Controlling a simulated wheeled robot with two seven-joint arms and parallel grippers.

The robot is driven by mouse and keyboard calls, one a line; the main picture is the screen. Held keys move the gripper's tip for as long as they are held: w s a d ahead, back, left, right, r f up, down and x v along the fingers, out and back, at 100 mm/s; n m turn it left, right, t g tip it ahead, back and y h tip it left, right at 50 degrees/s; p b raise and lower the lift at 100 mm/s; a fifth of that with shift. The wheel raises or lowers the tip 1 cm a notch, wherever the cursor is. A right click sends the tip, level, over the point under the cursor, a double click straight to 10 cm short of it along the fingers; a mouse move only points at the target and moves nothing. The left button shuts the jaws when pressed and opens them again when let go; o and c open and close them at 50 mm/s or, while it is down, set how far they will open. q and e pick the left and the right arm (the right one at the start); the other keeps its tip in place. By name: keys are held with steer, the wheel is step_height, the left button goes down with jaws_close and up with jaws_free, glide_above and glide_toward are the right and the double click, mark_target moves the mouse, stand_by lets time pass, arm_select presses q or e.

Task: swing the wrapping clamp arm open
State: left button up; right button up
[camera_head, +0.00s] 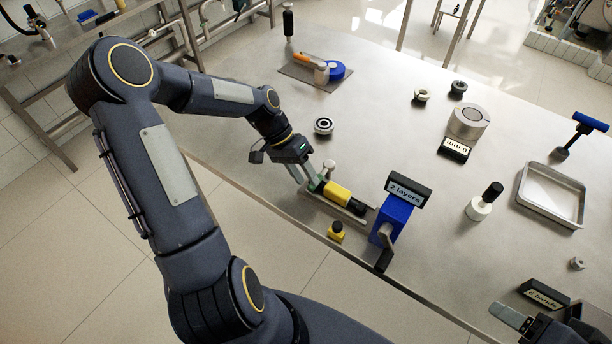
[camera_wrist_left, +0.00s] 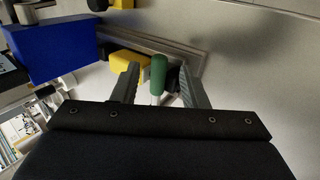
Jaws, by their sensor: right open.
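The wrapping clamp is a low metal fixture (camera_head: 352,213) with a yellow block (camera_head: 338,194) and a black end piece (camera_head: 357,207), near the table's front edge. A green handle (camera_head: 316,185) is at its left end. My left gripper (camera_head: 307,180) is at this handle. In the left wrist view the green handle (camera_wrist_left: 158,74) stands between the two open fingers (camera_wrist_left: 159,83), with a gap visible on both sides. The yellow block (camera_wrist_left: 129,68) lies beyond. My right gripper (camera_head: 512,318) is only partly visible at the bottom right, away from the clamp.
A blue block (camera_head: 393,217) with a "2 layers" sign (camera_head: 405,190) stands right of the clamp. A black-and-white ring (camera_head: 323,126) lies behind. A metal tray (camera_head: 551,196) is at right.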

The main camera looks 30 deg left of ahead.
arm_select(q)
steer(key=shift+d+f, duration=0.45)
steer(key=shift+f, duration=0.1)
jaws_close()
steer(key=shift+w+a+m+g, duration=0.15)
steer(key=shift+a+m+g, duration=0.4)
steer(key=shift+m, duration=0.25)
jaws_free()
steer(key=shift+a, duration=0.1)
